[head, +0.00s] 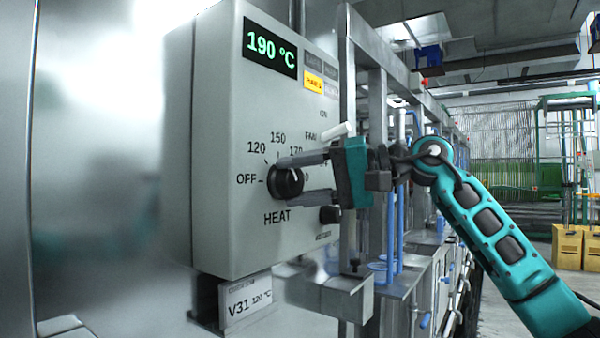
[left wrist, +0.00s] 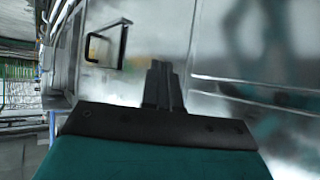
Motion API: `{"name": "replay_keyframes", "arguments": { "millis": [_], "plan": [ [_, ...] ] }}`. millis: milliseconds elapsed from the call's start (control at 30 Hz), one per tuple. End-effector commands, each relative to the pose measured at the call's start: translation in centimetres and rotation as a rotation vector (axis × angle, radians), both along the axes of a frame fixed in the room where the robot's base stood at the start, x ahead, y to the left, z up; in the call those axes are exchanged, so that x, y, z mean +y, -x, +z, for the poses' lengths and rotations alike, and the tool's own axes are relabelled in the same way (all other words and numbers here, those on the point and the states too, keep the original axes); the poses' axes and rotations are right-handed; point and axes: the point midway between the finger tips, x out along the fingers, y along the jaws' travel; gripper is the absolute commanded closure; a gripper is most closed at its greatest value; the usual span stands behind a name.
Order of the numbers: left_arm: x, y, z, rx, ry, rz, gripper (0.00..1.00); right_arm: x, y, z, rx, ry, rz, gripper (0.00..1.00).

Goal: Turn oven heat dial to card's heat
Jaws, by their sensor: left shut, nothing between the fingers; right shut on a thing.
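The black HEAT dial (head: 285,183) is on the front of the grey control box (head: 222,130), with OFF, 120, 150 and 170 printed around it. A pale mark shows near the dial's upper right; its exact setting is hard to read. The green display (head: 270,50) reads 190 °C. The card (head: 247,301) below the box reads V31, 120 °C. My right gripper (head: 290,180) is shut on the dial, one finger above and one below, hiding the scale's right side. My left gripper (left wrist: 162,80) shows only in the left wrist view, shut and empty before a metal surface.
A second dark knob (head: 329,214) sits just under my right gripper's lower finger. A yellow label or lamp (head: 313,81) is beside the display. Blue pipes (head: 391,225) and metal tanks stand behind my right gripper. A black handle (left wrist: 107,45) shows in the left wrist view.

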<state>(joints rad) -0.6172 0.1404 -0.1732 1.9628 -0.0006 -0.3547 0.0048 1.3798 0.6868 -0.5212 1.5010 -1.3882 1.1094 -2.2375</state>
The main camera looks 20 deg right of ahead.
Motion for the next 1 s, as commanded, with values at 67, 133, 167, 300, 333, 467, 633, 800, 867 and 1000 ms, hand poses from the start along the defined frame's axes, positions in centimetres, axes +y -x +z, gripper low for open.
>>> {"name": "replay_keyframes", "arguments": {
  "millis": [67, 133, 167, 300, 333, 467, 633, 800, 867, 1000],
  "plan": [
    [0.21, 0.15, 0.07, 0.006, -0.005, 0.003, 1.0, -0.08, -0.02, 0.24, -0.032, 0.041, -0.003, 0.77],
    [0.38, 0.3, -0.01, 0.011, -0.007, 0.005, 1.0, -0.08, -0.02, 0.25, -0.057, 0.071, -0.004, 0.77],
    [0.46, 0.33, -0.02, 0.011, -0.009, 0.007, 1.0, -0.08, -0.02, 0.25, -0.067, 0.084, -0.004, 0.77],
    [0.71, 0.42, 0.11, 0.01, -0.012, 0.011, 1.0, -0.06, -0.03, 0.18, -0.1, 0.126, -0.004, 0.77],
    [0.74, 0.41, 0.16, 0.009, -0.012, 0.011, 1.0, -0.05, -0.03, 0.16, -0.105, 0.134, -0.003, 0.77],
    [0.74, 0.41, 0.26, 0.004, -0.012, 0.011, 1.0, -0.03, -0.02, 0.12, -0.123, 0.156, -0.003, 0.77],
    [0.75, 0.46, 0.2, 0.006, -0.013, 0.009, 1.0, -0.03, -0.02, 0.1, -0.131, 0.166, -0.004, 0.77],
    [0.73, 0.5, 0.14, 0.008, -0.013, 0.009, 1.0, -0.03, -0.02, 0.1, -0.132, 0.166, -0.003, 0.77],
    [0.72, 0.52, 0.13, 0.008, -0.014, 0.008, 1.0, -0.03, -0.02, 0.1, -0.132, 0.166, -0.003, 0.77],
    [0.67, 0.56, 0.09, 0.01, -0.013, 0.007, 1.0, -0.03, -0.03, 0.12, -0.132, 0.165, -0.003, 0.42]
  ]
}}
